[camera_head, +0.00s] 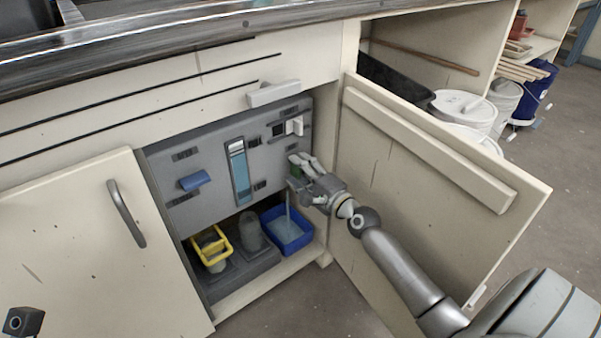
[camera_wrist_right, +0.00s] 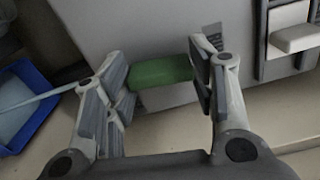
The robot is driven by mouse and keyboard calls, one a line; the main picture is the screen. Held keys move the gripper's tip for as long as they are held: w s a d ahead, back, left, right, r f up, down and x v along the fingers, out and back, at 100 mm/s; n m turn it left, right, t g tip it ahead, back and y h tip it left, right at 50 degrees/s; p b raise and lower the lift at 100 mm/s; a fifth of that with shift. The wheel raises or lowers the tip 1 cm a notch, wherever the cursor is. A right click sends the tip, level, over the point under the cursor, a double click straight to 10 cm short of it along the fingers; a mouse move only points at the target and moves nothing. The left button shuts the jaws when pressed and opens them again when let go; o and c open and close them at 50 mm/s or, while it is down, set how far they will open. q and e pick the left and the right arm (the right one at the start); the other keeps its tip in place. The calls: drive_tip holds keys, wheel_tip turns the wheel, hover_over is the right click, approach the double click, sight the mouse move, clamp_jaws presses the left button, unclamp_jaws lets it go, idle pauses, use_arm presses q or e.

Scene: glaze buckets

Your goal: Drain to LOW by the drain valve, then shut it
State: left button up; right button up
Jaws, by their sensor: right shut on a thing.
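The green drain valve handle (camera_head: 294,171) is on the grey panel (camera_head: 216,150) inside the open cabinet. My right gripper (camera_head: 301,165) is shut on it; the right wrist view shows the green handle (camera_wrist_right: 162,71) between the two fingers. A thin pale stream (camera_head: 288,208) falls below the valve into a blue tub (camera_head: 304,240) that holds liquid. The stream (camera_wrist_right: 45,97) and the tub (camera_wrist_right: 42,122) also show in the right wrist view. A sight glass (camera_head: 239,170) with blue liquid stands left of the valve. Its labels are too small to read. My left gripper is out of view.
A white switch (camera_head: 297,126) is above the valve, and a blue lever (camera_head: 194,181) is left of the glass. A yellow caddy (camera_head: 211,247) stands beside the tub. The open cabinet door (camera_head: 400,170) is right of my arm.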

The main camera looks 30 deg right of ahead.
drive_tip(key=shift+f+n, duration=0.1)
drive_tip(key=shift+n, duration=0.8)
drive_tip(key=o, duration=1)
